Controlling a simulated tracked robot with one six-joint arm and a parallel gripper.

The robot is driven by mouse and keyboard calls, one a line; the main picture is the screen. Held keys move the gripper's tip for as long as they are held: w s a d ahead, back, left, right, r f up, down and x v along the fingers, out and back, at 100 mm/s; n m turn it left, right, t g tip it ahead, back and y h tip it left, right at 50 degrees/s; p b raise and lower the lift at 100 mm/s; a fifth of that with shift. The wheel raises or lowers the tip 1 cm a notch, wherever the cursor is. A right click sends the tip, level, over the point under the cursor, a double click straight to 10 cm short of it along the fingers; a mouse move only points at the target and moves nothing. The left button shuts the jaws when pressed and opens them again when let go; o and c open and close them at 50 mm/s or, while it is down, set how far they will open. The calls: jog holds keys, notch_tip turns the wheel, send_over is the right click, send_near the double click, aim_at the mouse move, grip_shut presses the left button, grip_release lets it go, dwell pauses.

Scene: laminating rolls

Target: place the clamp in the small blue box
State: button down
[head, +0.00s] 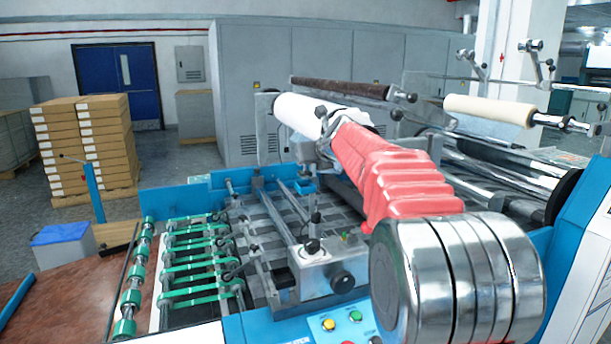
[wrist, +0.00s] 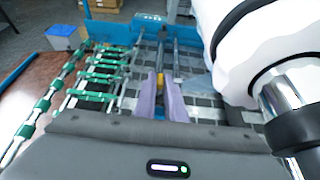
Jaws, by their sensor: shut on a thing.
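My gripper (wrist: 160,98) shows in the wrist view as two pale purple fingers pointing away over the machine bed. They are shut on a small yellow thing (wrist: 160,79), which I take to be the clamp; the fingers hide most of it. In the head view my red-sleeved arm reaches forward over the machine, and the held thing cannot be made out there. The small blue box (head: 63,236), blue on top with pale grey sides, stands at the far left by the brown table. It also shows at the upper left of the wrist view (wrist: 64,36), well apart from my gripper.
The machine bed with green rollers (head: 200,270) lies below and left of my arm. A white roll (head: 298,114) and a metal control block (head: 325,265) stand close to the arm. The brown tabletop (head: 75,295) at left looks mostly clear. Stacked cartons (head: 85,145) stand behind.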

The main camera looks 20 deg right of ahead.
aim_at(307, 173)
jog(key=shift+f, duration=2.05)
jog(key=c, duration=1.8)
grip_release()
jog(key=v, duration=1.2)
